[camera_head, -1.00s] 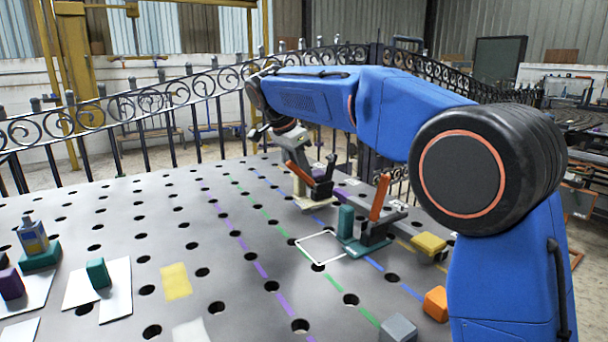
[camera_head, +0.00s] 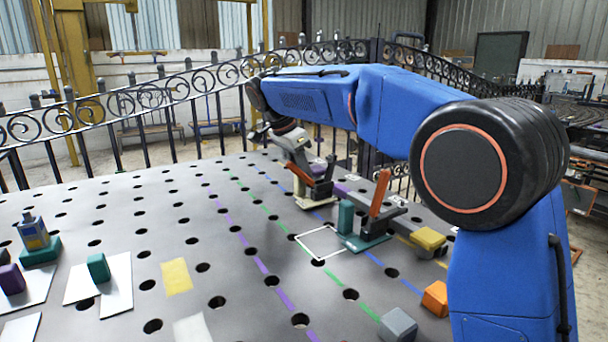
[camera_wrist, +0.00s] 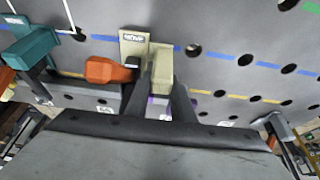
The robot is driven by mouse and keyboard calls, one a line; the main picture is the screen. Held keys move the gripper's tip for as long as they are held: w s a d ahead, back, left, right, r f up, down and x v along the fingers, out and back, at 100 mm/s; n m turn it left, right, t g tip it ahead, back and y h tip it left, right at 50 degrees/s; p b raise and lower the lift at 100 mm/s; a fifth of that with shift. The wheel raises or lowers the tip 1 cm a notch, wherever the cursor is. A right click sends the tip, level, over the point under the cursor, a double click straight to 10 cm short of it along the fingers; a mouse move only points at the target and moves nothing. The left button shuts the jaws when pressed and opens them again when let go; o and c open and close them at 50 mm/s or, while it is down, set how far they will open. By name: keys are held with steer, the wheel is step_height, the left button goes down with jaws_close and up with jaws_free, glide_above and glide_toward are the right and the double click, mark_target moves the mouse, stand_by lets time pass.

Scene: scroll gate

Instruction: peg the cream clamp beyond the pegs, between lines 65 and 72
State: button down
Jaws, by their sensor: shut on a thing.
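The cream clamp (camera_head: 315,202) is on or just above the far part of the perforated table, near the blue dashed line; contact with the table cannot be told. It has an orange handle (camera_wrist: 107,70), a cream base and a cream post (camera_wrist: 160,66). My gripper (camera_wrist: 161,84) is shut on the post, with one dark finger on each side in the wrist view. In the head view my gripper (camera_head: 308,160) comes down over the clamp and partly hides it. A teal clamp (camera_head: 366,241) with an orange handle stands nearer, beside a white outlined square (camera_head: 321,257).
The table (camera_head: 120,220) has rows of holes and purple, green, blue and yellow dashed lines. A dark grey bar with a yellow end block (camera_head: 429,240) lies right of the teal clamp. Orange (camera_head: 436,299) and grey (camera_head: 398,325) blocks stand in front. The left-middle table is mostly clear.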

steer(key=shift+f, duration=0.3)
steer(key=c, duration=1.4)
jaws_free()
steer(key=shift+f, duration=0.1)
steer(key=shift+c, duration=0.2)
steer(key=v, duration=1.2)
steer(key=shift+s, duration=0.1)
